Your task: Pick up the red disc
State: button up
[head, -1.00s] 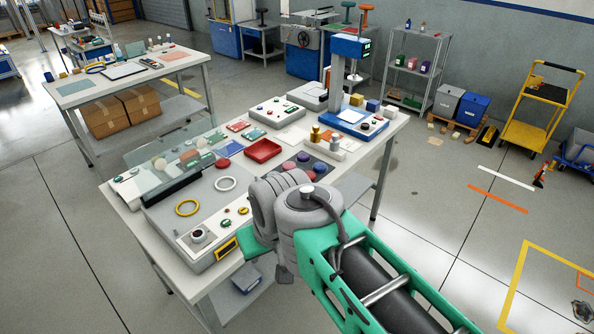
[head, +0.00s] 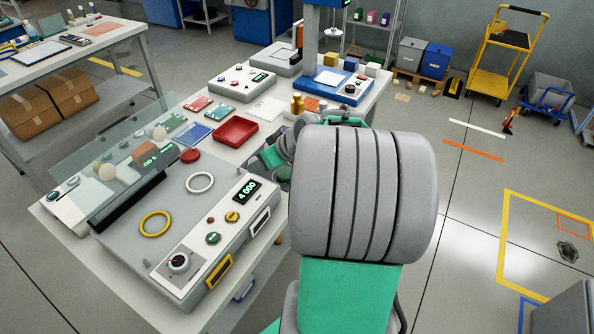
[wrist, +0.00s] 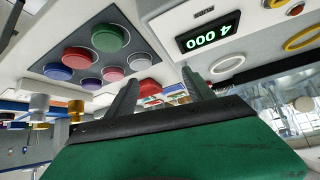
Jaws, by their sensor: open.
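In the wrist view, a dark board (wrist: 52,70) carries several coloured discs; one is a red disc (wrist: 76,57) between a green disc (wrist: 108,36) and a blue disc (wrist: 58,70). Another red disc (head: 190,155) lies on the grey machine's top in the head view. My gripper (wrist: 157,88) is open, its two grey fingers apart with nothing held between them. The board lies to the left of the fingers in the wrist view. In the head view my arm hides most of the board and the fingertips.
The grey machine (head: 140,200) holds a white ring (head: 200,182), a yellow ring (head: 155,223) and a lit display (head: 248,190). A red tray (head: 236,131) sits beyond it, left of my arm. A blue-based press (head: 343,88) stands at the bench's far end.

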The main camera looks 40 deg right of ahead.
jog(key=s+d+f+t+b, duration=0.1)
jog(key=d+f, duration=0.1)
jog(key=d, duration=0.3)
jog(key=s+d+f+m+t+h+b, duration=0.1)
jog(key=d+f, duration=0.1)
jog(key=d, duration=0.3)
jog(key=s+d+f+t+b, duration=0.1)
jog(key=d+f, duration=0.1)
jog(key=d, duration=0.3)
jog(key=shift+s+d+f+m+t+h, duration=0.15)
jog(key=shift+d+f+m+t+h, duration=0.15)
jog(key=shift+d+f, duration=0.1)
jog(key=p+x, duration=0.1)
jog(key=x, duration=0.6)
jog(key=shift+w+p, duration=0.25)
jog(key=shift+p, duration=0.05)
jog(key=shift+c, duration=0.5)
jog(key=shift+r, duration=0.1)
jog(key=c, duration=1.1)
